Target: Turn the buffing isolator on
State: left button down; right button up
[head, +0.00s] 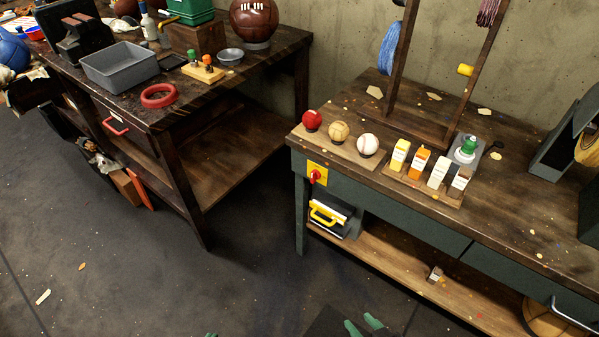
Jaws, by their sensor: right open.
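The isolator is a red rotary knob on a yellow plate (316,175), fixed to the front left of the dark green workbench (380,215). Its on or off position is too small to tell. My right gripper (363,325) shows its green fingertips at the bottom edge, right of centre. It is open and empty, well below the isolator in the picture and apart from it. A small green bit at the bottom edge (210,335) appears to be my left gripper, mostly out of frame, so its jaws cannot be read.
On the bench stand a rack with red, tan and white balls (340,150), several small cartons (420,163) and a wooden frame (395,60). A yellow-handled item (327,215) sits below the isolator. A second table (230,85) stands left. The floor between is clear.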

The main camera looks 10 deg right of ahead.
aim_at(316, 174)
jog(key=i+j+z, duration=0.1)
jog(key=j, duration=0.25)
jog(key=i+j, duration=0.25)
jog(key=i+j+z, duration=0.15)
jog(key=j, duration=0.25)
jog(key=i+j, duration=0.15)
jog(key=j, duration=0.2)
jog(key=i+j+z, duration=0.15)
jog(key=j, duration=0.2)
